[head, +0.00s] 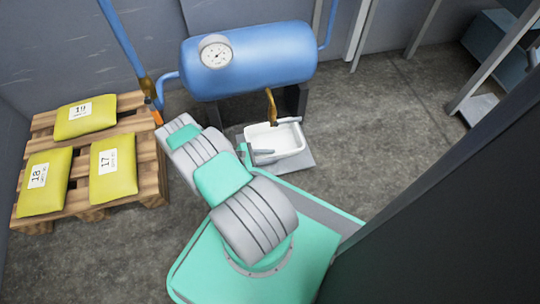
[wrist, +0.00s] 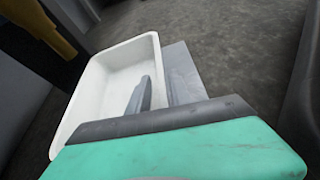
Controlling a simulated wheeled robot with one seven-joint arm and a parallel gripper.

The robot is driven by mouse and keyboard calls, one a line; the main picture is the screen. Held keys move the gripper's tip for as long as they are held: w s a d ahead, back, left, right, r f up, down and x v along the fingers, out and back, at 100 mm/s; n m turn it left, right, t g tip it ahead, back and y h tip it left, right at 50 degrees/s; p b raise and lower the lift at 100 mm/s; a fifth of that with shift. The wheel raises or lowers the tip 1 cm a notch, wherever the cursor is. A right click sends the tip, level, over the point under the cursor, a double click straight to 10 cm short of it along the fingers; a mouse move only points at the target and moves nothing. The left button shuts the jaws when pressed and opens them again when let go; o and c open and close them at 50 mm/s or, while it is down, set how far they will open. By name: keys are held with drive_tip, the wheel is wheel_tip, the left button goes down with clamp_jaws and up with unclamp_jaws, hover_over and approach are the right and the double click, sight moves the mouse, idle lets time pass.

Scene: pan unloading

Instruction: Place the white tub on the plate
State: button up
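The white tub (head: 283,139) is a shallow rectangular pan below the blue tank's brown outlet. It overlaps the flat grey plate (head: 304,161), and I cannot tell whether it rests on the plate or is held just above it. In the wrist view the tub (wrist: 113,62) is empty at the left, and the plate (wrist: 185,72) shows to its right. My gripper (head: 264,152) is at the tub's near left side; in the wrist view my gripper (wrist: 152,94) has a grey finger inside the tub by its right wall. Its grip on that wall is unclear.
A blue tank (head: 255,60) with a gauge stands behind the tub. A wooden pallet (head: 150,172) with yellow sacks (head: 112,168) is at the left. Shelving (head: 495,70) stands at the far right. The concrete floor (head: 375,125) right of the plate is clear.

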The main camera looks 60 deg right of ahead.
drive_tip(key=shift+w+a+r, duration=0.1)
drive_tip(key=shift+w+r, duration=0.1)
drive_tip(key=p+v, duration=0.2)
drive_tip(key=v, duration=0.9)
drive_tip(key=shift+a+r, duration=0.15)
drive_tip(key=shift+a, duration=0.05)
drive_tip(key=shift+w, duration=0.1)
drive_tip(key=shift+c, duration=0.5)
